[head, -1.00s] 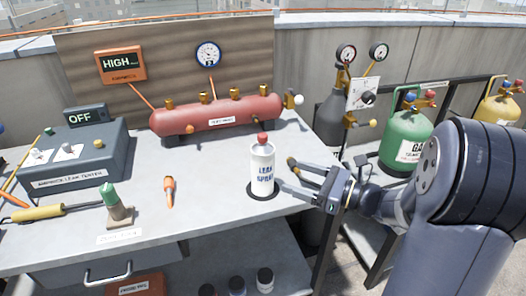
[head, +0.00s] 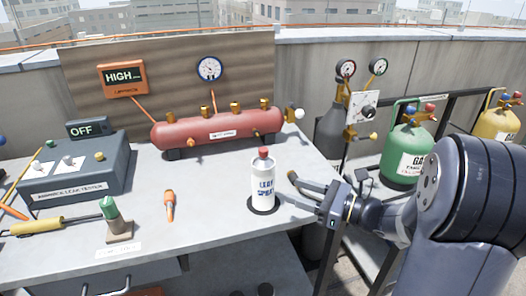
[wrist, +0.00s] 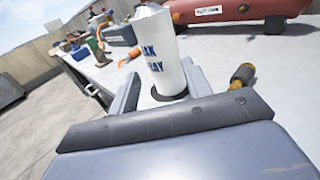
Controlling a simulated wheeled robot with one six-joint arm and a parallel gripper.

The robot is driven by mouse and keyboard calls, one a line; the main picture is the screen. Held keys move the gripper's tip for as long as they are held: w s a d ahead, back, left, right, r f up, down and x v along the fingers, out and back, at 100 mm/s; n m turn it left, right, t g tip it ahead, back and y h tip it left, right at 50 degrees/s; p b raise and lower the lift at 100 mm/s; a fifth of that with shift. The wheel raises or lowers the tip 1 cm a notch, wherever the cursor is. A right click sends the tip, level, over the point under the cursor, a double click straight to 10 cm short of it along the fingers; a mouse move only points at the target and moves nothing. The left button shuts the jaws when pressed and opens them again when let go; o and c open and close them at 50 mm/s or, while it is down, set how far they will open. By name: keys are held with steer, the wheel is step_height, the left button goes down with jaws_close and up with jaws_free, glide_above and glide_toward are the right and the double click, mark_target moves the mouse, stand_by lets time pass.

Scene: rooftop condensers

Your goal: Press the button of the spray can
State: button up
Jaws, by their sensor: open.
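The white spray can (head: 263,185), with blue lettering and a red button (head: 263,153) on top, stands upright on a dark round pad (head: 263,206) near the right end of the workbench. My gripper (head: 288,184) is open and empty, low and just right of the can, its fingers pointing toward it. In the wrist view the can (wrist: 162,55) shows beyond and between the two fingers of my gripper (wrist: 163,80). Whether a finger touches the can I cannot tell.
A red horizontal tank (head: 215,129) with brass valves lies behind the can. An orange-handled tool (head: 169,205) and a grey leak tester (head: 75,170) are to the left. Gas cylinders (head: 407,158) stand right of the bench. Bare benchtop (head: 215,195) lies left of the can.

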jaws_close()
stand_by(1.2)
